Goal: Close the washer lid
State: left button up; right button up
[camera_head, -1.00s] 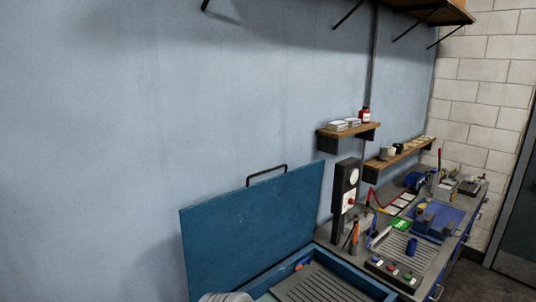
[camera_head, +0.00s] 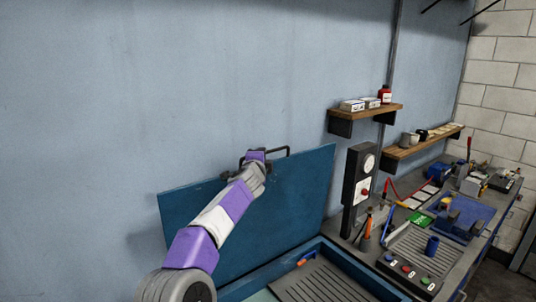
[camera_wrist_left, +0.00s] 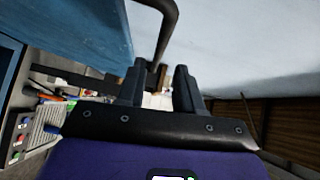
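The blue washer lid (camera_head: 292,195) stands open and upright behind the washer basin (camera_head: 330,283). A black bar handle (camera_head: 289,151) sits on its top edge. My left gripper (camera_head: 255,157) is at the left part of this handle; the arm crosses in front of the lid and hides part of it. In the left wrist view, the gripper's two fingers (camera_wrist_left: 158,82) are apart, and the dark curved handle (camera_wrist_left: 170,20) runs down toward the gap between them. I cannot tell whether the fingers touch it. The lid (camera_wrist_left: 95,30) fills the upper left there. My right gripper is out of view.
A black control post (camera_head: 357,190) stands right of the lid, beside a cup of tools (camera_head: 365,241). The bench (camera_head: 420,250) carries a button box (camera_head: 407,273) and trays. Two wall shelves (camera_head: 365,113) hang above. The wall left of the lid is bare.

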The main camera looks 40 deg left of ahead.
pick_arm(q)
jog(key=p+x, duration=0.5)
jog(key=x, duration=0.1)
jog(key=shift+w, duration=0.15)
jog(key=shift+w+a+f, duration=0.1)
jog(key=shift+w+f, duration=0.05)
jog(key=shift+w, duration=0.05)
jog(key=shift+c, duration=0.5)
grip_shut()
